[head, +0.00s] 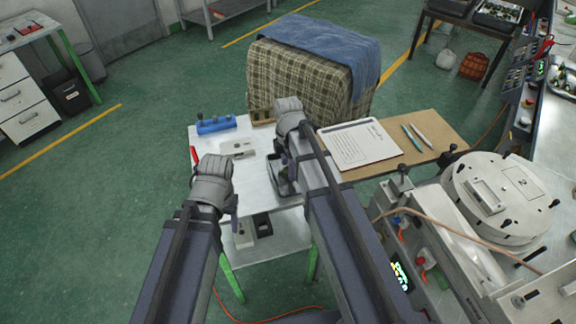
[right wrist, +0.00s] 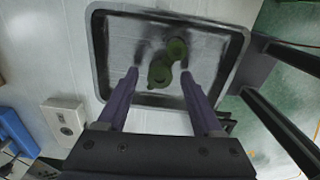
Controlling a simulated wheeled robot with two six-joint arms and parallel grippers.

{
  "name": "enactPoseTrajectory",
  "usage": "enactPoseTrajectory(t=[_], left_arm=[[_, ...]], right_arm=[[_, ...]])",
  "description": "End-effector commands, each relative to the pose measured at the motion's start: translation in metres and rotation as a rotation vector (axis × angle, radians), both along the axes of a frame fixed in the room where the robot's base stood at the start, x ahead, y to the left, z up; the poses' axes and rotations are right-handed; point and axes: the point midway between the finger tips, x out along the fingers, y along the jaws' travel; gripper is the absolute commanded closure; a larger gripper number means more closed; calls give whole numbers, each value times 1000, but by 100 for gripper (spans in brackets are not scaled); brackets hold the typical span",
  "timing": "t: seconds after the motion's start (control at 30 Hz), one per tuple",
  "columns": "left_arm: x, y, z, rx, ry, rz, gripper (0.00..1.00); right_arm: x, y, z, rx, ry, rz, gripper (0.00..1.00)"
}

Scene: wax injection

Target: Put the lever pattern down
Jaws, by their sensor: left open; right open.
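The green lever pattern (right wrist: 166,63), with two rounded ends, lies in a shallow, dark-rimmed tray (right wrist: 98,52) in the right wrist view. My right gripper (right wrist: 160,74) is open, with one finger on each side of the pattern and a gap visible to both. Whether the fingertips touch the tray floor cannot be told. In the head view the tray (head: 284,188) shows partly behind my right arm, and the pattern is hidden. My left gripper (head: 234,208) is open and empty at the left front of the white table, away from the tray.
On the white table (head: 212,150) are a blue block-like fixture (head: 216,124) and a pale metal block (head: 238,147). A clipboard with a sheet (head: 360,144) and two pens (head: 417,136) lie on the brown board at right. A round-topped machine (head: 500,195) stands at the right.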

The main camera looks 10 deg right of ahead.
Motion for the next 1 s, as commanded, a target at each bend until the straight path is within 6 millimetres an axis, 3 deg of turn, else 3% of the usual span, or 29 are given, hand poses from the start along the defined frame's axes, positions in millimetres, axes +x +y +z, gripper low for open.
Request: enactPoseTrajectory(t=[0.27,0.73,1.0], left_arm=[[0,0,31,0,0,0,41],[0,0,103,0,0,-2,41],[0,0,121,-1,0,4,41]], right_arm=[[0,0,31,0,0,0,32],[0,0,103,0,0,0,32],[0,0,121,0,0,0,32]])
